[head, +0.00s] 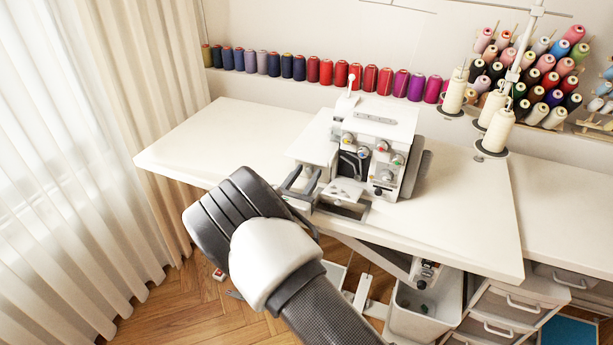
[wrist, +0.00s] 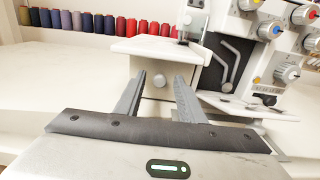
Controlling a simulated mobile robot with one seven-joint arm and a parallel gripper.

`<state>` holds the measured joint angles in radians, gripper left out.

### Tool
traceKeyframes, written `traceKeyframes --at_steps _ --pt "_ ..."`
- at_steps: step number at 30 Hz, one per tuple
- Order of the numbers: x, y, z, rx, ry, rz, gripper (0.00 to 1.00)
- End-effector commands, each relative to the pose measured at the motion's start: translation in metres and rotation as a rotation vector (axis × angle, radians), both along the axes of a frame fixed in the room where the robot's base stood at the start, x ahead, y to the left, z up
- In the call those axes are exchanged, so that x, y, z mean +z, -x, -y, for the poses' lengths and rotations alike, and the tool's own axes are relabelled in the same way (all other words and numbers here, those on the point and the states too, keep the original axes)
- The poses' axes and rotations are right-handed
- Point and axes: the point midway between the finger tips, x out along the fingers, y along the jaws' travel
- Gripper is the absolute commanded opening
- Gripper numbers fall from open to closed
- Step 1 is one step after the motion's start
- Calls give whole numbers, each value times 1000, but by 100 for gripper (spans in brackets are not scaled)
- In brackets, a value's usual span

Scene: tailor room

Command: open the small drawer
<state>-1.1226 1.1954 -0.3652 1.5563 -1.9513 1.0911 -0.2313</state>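A white sewing machine (head: 378,135) stands on the white table. In the wrist view, a small white box-like part on its left side has a flat top (wrist: 150,47) and a front with a round knob (wrist: 159,80); this looks like the small drawer. The same part shows in the head view (head: 312,150), its front partly hidden. My gripper (head: 299,180) is at the table's front edge, just in front of this part. It is open and empty. In the wrist view its two grey fingers (wrist: 160,84) stand either side of the knob, apart from it; the depth gap is unclear.
The table (head: 215,135) is clear to the left of the machine. Cream thread cones (head: 496,130) stand to the right. Larger drawers (head: 505,305) and a bin (head: 425,305) are below the table. Curtains (head: 75,150) hang at left.

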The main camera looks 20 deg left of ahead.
Motion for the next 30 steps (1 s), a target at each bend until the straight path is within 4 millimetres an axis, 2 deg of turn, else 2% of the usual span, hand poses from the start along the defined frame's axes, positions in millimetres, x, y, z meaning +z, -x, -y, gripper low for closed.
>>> traceKeyframes --at_steps 10,11,17,23,26,30 --pt "0 -6 0 0 -1 1 36" --pt "0 -5 0 0 -1 1 34" --pt "0 -5 0 0 -1 0 0" --pt "0 -4 0 1 -1 0 0" --pt "1 5 -2 2 0 -2 0" --pt "2 39 -6 5 1 -5 0"
